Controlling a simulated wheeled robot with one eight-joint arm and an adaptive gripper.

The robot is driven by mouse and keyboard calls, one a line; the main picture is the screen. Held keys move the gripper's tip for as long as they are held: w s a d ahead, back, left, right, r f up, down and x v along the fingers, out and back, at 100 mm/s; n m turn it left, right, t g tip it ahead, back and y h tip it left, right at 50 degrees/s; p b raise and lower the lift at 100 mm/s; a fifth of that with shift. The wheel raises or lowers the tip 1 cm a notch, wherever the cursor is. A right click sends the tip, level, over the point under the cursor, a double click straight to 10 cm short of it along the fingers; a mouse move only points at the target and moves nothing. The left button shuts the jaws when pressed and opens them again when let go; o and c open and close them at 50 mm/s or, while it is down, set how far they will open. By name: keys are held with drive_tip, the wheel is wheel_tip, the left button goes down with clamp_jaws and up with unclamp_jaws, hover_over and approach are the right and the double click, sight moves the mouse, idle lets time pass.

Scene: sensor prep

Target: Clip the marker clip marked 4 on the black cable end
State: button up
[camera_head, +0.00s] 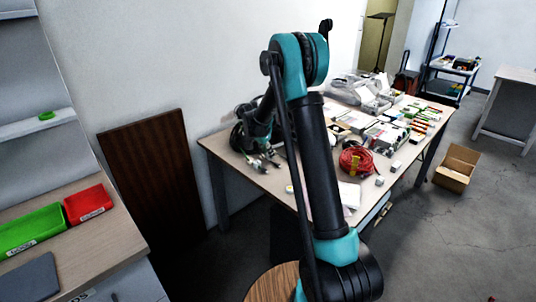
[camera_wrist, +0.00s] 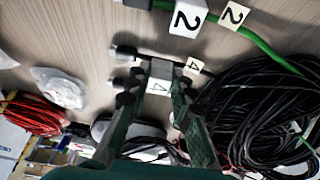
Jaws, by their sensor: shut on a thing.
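In the wrist view my gripper (camera_wrist: 158,76) is shut on a small white marker clip (camera_wrist: 159,86) with a 4 on it. The black cable end (camera_wrist: 126,51) lies on the table just beyond the fingertips. A white tag marked 4 (camera_wrist: 194,66) is on that cable, right beside the clip. The clip overlaps the cable in this view; I cannot tell whether it touches it or is around it. In the head view my arm hides the clip and most of the work spot.
A green cable (camera_wrist: 262,45) with a white clip marked 2 (camera_wrist: 187,16) lies close by. A black cable coil (camera_wrist: 265,110) is at right. A clear bag (camera_wrist: 60,88) and a red cable coil (camera_head: 356,159) lie on the table. A cardboard box (camera_head: 456,168) stands on the floor.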

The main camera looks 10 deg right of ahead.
drive_tip(key=shift+f, duration=0.85)
idle(0.8)
drive_tip(key=o, duration=0.9)
drive_tip(key=shift+r, duration=3.05)
drive_tip(key=s+d+n+y, duration=0.1)
drive_tip(key=s+n, duration=0.2)
drive_tip(key=s, duration=1)
drive_tip(key=s+d+f+n+t+y, duration=0.1)
drive_tip(key=s+n, duration=0.3)
drive_tip(key=s, duration=1)
drive_tip(key=s+d+n+y, duration=0.1)
drive_tip(key=s+d+n, duration=0.2)
drive_tip(key=s, duration=1.1)
drive_tip(key=shift+f+n+y, duration=0.2)
drive_tip(key=shift+n+y, duration=0.2)
